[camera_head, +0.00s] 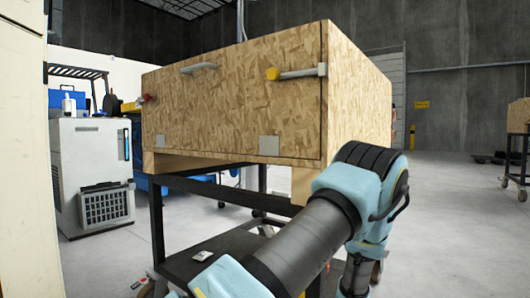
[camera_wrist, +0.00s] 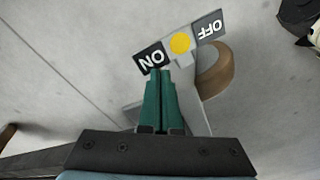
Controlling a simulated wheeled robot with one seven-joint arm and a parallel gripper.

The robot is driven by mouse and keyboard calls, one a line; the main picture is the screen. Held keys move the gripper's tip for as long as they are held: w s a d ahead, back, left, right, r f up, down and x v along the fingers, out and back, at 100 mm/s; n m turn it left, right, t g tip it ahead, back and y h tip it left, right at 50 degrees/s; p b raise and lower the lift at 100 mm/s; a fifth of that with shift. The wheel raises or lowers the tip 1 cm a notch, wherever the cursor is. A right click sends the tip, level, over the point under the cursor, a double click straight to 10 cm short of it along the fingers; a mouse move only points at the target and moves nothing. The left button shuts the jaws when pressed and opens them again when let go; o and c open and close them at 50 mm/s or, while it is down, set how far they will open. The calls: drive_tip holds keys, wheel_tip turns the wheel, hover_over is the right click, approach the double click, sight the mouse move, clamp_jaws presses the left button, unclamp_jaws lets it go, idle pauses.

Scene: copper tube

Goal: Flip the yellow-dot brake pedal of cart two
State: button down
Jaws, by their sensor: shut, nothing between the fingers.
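The brake pedal shows in the wrist view, with a yellow dot (camera_wrist: 180,43) at its middle. Its dark ON plate (camera_wrist: 151,57) is on the left and its grey OFF plate (camera_wrist: 209,27) is on the upper right. A brown caster wheel (camera_wrist: 217,72) and grey bracket are beside and below it. My gripper (camera_wrist: 159,73) has green fingers, shut together and empty. Its tips are at the lower edge of the ON plate; I cannot tell whether they touch it. In the head view my arm reaches down at the right, and the gripper and pedal are hidden.
A wooden crate (camera_head: 235,100) sits on a dark-framed cart (camera_head: 157,225) in front of me, with a lower shelf. A white cabinet (camera_head: 92,165) stands at the left. Another cart (camera_head: 517,145) is at the far right. Open grey floor (camera_head: 450,220) lies to the right.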

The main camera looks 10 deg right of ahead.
drive_tip(key=shift+f+b, duration=0.35)
drive_tip(key=shift+f, duration=0.5)
drive_tip(key=shift+r, duration=0.1)
wheel_tip(320, 180, up, 7)
drive_tip(key=p, duration=0.7)
idle(0.4)
